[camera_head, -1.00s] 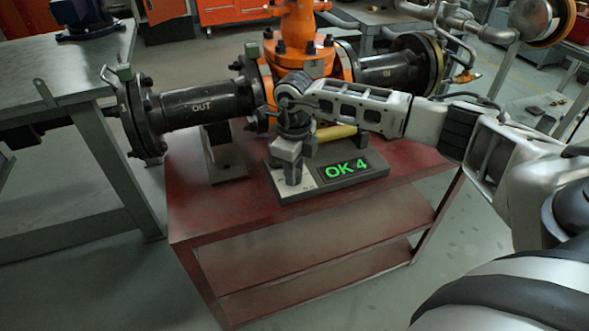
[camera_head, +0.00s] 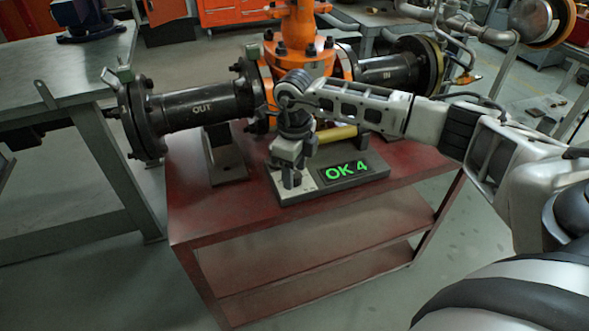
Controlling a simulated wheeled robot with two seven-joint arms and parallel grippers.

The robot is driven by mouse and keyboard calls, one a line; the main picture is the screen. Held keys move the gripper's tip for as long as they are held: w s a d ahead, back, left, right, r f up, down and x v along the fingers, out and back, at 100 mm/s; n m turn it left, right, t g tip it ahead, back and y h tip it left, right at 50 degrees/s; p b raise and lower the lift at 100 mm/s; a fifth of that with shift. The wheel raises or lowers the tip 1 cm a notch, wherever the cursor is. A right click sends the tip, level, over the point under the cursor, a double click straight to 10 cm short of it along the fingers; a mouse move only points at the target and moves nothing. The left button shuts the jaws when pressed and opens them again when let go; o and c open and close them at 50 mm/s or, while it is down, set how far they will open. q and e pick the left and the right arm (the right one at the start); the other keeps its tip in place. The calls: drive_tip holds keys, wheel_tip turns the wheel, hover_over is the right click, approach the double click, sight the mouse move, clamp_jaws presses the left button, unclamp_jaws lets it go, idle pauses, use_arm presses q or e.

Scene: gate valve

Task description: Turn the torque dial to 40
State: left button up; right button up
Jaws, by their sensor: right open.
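A low grey torque box (camera_head: 315,193) stands on the front of the red bench. Its black display (camera_head: 346,171) shows "OK 4" in green. My right gripper (camera_head: 292,184) points down over the light left part of the box. Its jaws are open, with the two fingertips close above or at the panel. The torque dial cannot be made out; the gripper covers the place where it may be. Whether the fingers touch anything there cannot be told. My left gripper is not in view.
A pipe marked "OUT" (camera_head: 200,108) and an orange valve body (camera_head: 297,62) stand behind the box. A yellow bar (camera_head: 337,133) lies just behind it. The red bench top (camera_head: 200,215) is clear at the front left. A grey table (camera_head: 60,75) stands at the left.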

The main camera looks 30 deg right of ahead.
wheel_tip(320, 180, up, 16)
drive_tip(key=p, duration=0.1)
drive_tip(key=shift+f, duration=0.25)
idle(0.4)
